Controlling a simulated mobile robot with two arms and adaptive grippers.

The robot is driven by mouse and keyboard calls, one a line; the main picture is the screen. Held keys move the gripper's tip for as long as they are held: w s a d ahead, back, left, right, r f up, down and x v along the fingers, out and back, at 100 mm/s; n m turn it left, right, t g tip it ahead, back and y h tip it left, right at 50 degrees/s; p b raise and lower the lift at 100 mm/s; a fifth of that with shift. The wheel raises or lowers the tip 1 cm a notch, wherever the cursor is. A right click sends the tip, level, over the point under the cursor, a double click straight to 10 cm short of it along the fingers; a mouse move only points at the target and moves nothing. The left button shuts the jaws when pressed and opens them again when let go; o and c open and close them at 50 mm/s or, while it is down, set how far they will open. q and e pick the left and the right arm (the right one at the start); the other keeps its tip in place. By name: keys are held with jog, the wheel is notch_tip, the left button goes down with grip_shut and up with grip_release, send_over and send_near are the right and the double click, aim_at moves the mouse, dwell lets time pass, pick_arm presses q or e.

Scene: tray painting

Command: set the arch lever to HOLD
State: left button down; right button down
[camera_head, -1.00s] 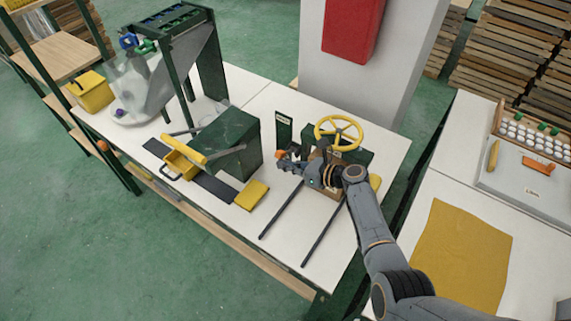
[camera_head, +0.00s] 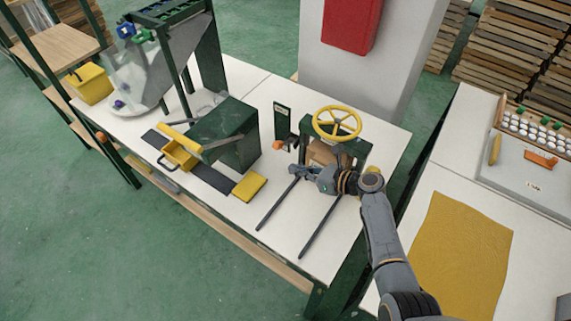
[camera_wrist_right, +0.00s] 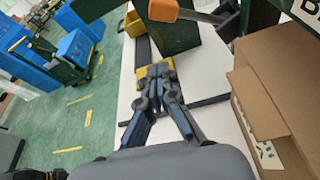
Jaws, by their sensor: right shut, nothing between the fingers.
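The arch lever shows as an orange grip (camera_head: 279,145) low beside a dark green upright plate (camera_head: 282,122), left of the green arch (camera_head: 352,148) with its yellow handwheel (camera_head: 337,123). The plate's lettering is too small to read, so I cannot tell the setting. In the right wrist view the orange grip (camera_wrist_right: 163,10) is at the top, on a dark bar. My right gripper (camera_head: 296,170) is shut and empty, nearer the front than the lever and apart from it. Its closed fingertips show in the wrist view (camera_wrist_right: 157,78). My left gripper is not in view.
A cardboard box (camera_head: 322,153) sits under the arch, close to my right gripper; it also shows in the wrist view (camera_wrist_right: 280,85). Two dark rails (camera_head: 321,228) run toward the table's front. A green box (camera_head: 232,138) and yellow pad (camera_head: 249,187) lie left.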

jog(key=shift+w+v, duration=0.1)
jog(key=shift+v, duration=0.9)
jog(key=shift+w+v, duration=0.15)
jog(key=shift+v, duration=0.85)
jog(key=shift+s+d+f, duration=0.1)
jog(key=shift+d+f, duration=0.1)
jog(key=shift+f, duration=0.05)
